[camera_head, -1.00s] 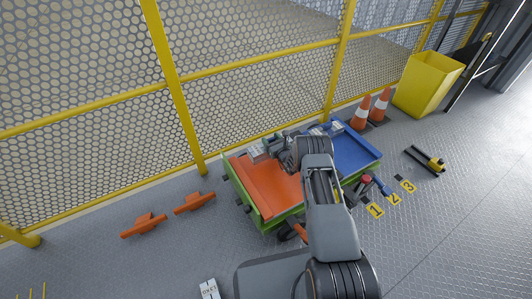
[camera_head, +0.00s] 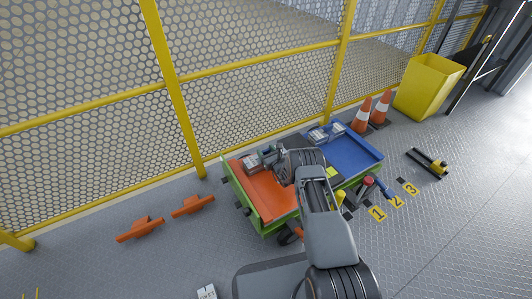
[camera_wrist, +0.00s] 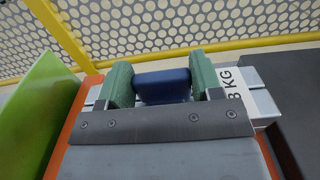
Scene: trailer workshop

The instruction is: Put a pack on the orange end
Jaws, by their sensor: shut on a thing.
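The trailer has an orange end (camera_head: 272,199) on the left and a blue end (camera_head: 352,153) on the right. My gripper (camera_head: 270,156) is over the far part of the orange end. In the wrist view its green fingers (camera_wrist: 162,88) are shut on a dark blue handle (camera_wrist: 162,86) of a silver pack (camera_wrist: 262,98) with a "KG" label. That pack also shows in the head view (camera_head: 251,163), over the orange surface; I cannot tell if it touches it. Two more silver packs, one (camera_head: 318,135) and another (camera_head: 337,128), sit at the far side of the blue end.
The trailer has green sides (camera_wrist: 38,108). A yellow mesh fence (camera_head: 180,110) runs behind it. Orange chocks (camera_head: 141,229) lie on the floor at left. Cones (camera_head: 363,116) and a yellow bin (camera_head: 427,86) stand at right. Number plates (camera_head: 377,213) lie in front. The near orange surface is bare.

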